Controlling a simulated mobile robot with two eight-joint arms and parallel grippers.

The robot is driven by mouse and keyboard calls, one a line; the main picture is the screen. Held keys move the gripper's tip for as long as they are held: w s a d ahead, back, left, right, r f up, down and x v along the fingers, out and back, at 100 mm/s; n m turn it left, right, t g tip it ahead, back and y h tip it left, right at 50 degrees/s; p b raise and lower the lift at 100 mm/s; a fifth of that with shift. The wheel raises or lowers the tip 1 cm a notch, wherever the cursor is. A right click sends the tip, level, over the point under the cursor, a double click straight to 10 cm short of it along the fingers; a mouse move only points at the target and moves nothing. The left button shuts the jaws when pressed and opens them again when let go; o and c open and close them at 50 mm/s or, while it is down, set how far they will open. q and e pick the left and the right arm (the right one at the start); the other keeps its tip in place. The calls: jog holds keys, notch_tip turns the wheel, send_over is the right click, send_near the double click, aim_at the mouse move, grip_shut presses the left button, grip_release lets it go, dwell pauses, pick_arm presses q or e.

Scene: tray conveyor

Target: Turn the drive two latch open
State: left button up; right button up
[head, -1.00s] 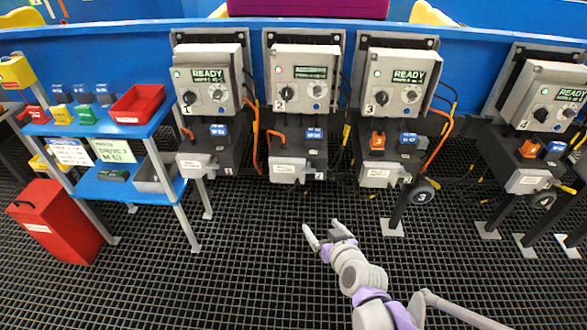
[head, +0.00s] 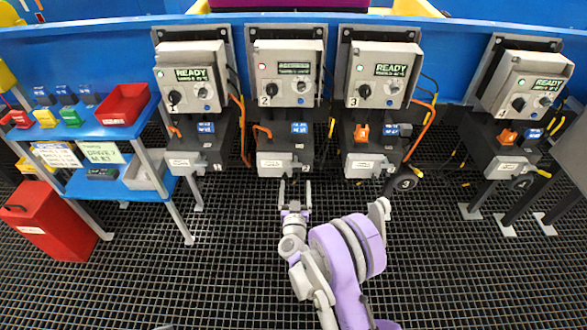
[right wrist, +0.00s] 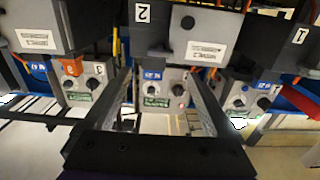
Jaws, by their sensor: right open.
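Drive two's control box (head: 285,78) carries a "2", a green display and two knobs. Below it is its dark lower housing (head: 282,142), with a blue tag (head: 299,129) on top. A grey front block (head: 276,163) with a white label sits on the housing; I cannot tell whether its latch is open. My right gripper (head: 295,190) is open and empty, just in front of and below this block, apart from it. In the right wrist view, which is upside down, the block (right wrist: 188,32) is beyond the open fingers (right wrist: 163,100). My left gripper is not in view.
Drive one (head: 193,78) and drive three (head: 382,75) flank drive two closely; drive four (head: 522,85) is farther right. A round black wheel marked 3 (head: 404,181) hangs at right. A blue shelf (head: 95,132) stands left, with a red bin (head: 53,222) below.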

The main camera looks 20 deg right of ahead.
aim_at(296, 166)
jog(key=x, duration=0.8)
jog(key=shift+w, duration=0.2)
jog(key=c, duration=1.4)
